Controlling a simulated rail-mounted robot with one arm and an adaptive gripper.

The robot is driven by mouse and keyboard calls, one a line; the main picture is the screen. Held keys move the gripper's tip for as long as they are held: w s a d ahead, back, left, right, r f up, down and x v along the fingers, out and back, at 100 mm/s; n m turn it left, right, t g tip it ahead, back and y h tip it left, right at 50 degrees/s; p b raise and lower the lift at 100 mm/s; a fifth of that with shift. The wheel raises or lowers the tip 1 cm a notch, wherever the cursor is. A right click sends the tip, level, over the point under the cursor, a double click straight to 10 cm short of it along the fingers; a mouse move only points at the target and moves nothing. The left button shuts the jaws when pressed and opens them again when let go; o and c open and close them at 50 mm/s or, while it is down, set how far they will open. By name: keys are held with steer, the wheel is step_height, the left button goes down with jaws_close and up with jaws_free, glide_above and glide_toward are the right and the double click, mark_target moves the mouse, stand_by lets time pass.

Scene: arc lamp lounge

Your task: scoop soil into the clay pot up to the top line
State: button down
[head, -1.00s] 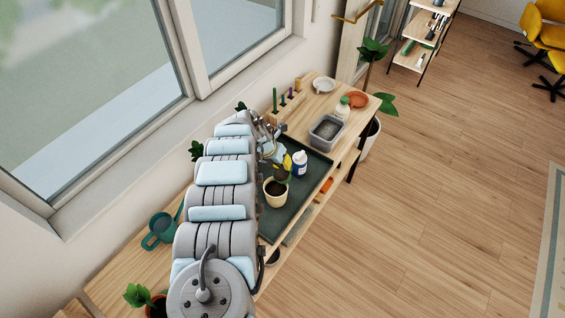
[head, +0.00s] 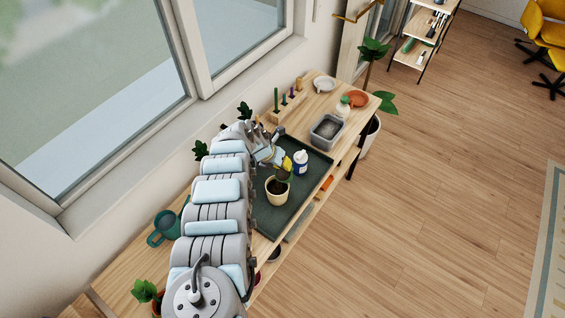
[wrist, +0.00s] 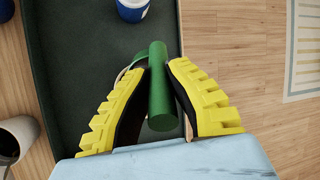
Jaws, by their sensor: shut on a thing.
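The cream pot (head: 277,194) stands upright on the dark green tray (head: 299,204), with dark soil visible inside. My gripper (head: 287,165) is above and just behind the pot. In the wrist view, my gripper's yellow fingers (wrist: 158,100) are shut on a green handle (wrist: 158,85) of the scoop. The scoop's dark end (head: 282,175) shows over the pot's mouth in the head view; I cannot tell how much it holds. The handle and fingers hide most of the pot in the wrist view. The pot's line and exact soil level cannot be made out.
A blue and white bottle (head: 300,162) stands on the tray close beside the gripper. A grey tub (head: 327,131) is farther along the bench, near a white bottle (head: 343,107) and an orange dish (head: 358,99). A teal watering can (head: 166,228) stands at left. The tray's near part is clear.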

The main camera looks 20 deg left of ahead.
steer(key=shift+s+a+r+t+p, duration=0.15)
steer(key=shift+t+p, duration=0.15)
steer(key=shift+p, duration=0.35)
steer(key=shift+h, duration=0.3)
steer(key=shift+s+t, duration=0.15)
steer(key=shift+t, duration=0.15)
steer(key=shift+r+g, duration=0.35)
steer(key=shift+g, duration=0.05)
steer(key=shift+f+g+b, duration=0.1)
steer(key=shift+g+b, duration=0.2)
steer(key=shift+b, duration=0.25)
steer(key=shift+r+y+b, duration=0.25)
steer(key=shift+y+b, duration=0.15)
steer(key=shift+b, duration=0.15)
